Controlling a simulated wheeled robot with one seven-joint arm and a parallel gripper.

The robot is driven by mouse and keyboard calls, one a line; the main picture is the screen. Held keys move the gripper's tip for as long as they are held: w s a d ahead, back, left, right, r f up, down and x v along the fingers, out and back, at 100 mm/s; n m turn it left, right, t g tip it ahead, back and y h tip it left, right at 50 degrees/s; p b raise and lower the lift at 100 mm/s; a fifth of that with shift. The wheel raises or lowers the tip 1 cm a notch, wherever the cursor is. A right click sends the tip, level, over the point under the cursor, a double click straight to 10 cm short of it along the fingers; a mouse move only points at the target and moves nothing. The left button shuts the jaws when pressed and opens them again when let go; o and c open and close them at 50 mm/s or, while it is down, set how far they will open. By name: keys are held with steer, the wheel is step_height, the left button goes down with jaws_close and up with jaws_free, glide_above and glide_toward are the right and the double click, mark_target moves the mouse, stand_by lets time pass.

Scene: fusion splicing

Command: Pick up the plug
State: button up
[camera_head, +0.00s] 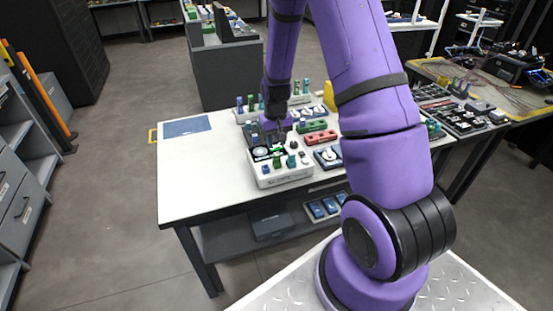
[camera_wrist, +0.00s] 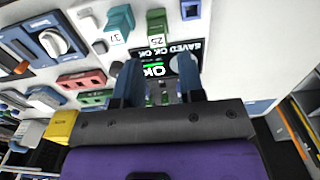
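My gripper (camera_wrist: 157,80) points down over a white device, its two blue-grey fingers apart, with a dark screen reading "OK" (camera_wrist: 152,70) seen between them. Something small and green shows low between the fingers, too hidden to make out. Beyond the fingers stand a teal plug-like piece tagged 37 (camera_wrist: 119,22) and a green one tagged 25 (camera_wrist: 156,27); I cannot tell which piece is the plug. In the head view, my gripper (camera_head: 277,132) is above the white device (camera_head: 283,178), near green pieces (camera_head: 277,160).
On the white table (camera_head: 190,165), red (camera_head: 320,137) and green (camera_head: 311,126) blocks and a blue panel with a white knob (camera_head: 328,156) crowd the right of the device. A blue mat (camera_head: 187,126) lies at the back left. The table's left part is clear.

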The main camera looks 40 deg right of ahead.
mark_target(277, 154)
steer(key=shift+s+d+f, duration=0.1)
steer(key=shift+d+f, duration=0.05)
steer(key=shift+f, duration=3.15)
steer(key=c, duration=0.6)
